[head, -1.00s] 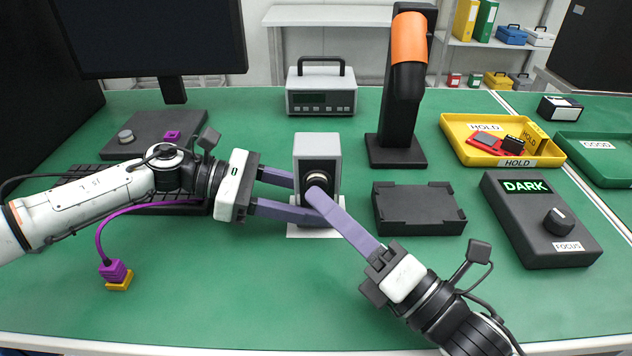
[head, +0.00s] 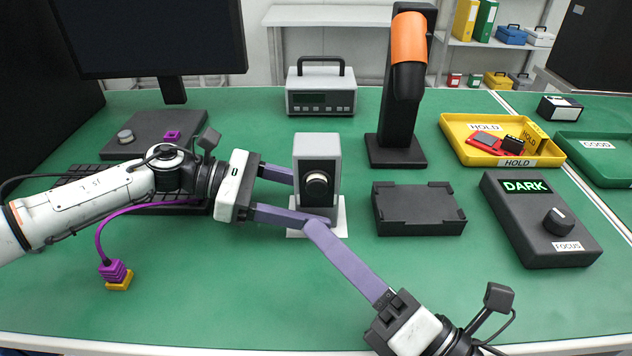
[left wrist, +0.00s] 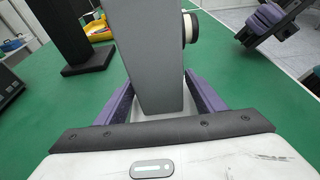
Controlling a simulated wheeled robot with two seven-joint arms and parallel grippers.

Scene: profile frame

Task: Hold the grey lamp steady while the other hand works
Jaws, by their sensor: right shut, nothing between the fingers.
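The grey lamp (head: 302,146) is an upright box with a dark front and a round, pale-rimmed knob (head: 317,185). It stands on a white plate (head: 338,228) on the green table. The left wrist view shows the lamp (left wrist: 155,60) between both fingers, with the knob (left wrist: 190,27) jutting right. My right gripper (head: 314,227) is shut and empty, its tips in front of the lamp, apart from the knob. It also shows in the left wrist view (left wrist: 265,20).
A black tray-like block (head: 418,208) and a DARK/FOCUS box (head: 530,230) lie to the right. A black stand with an orange top (head: 408,55) and a yellow HOLD tray (head: 462,152) are behind. A purple cable plug (head: 117,273) lies at left.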

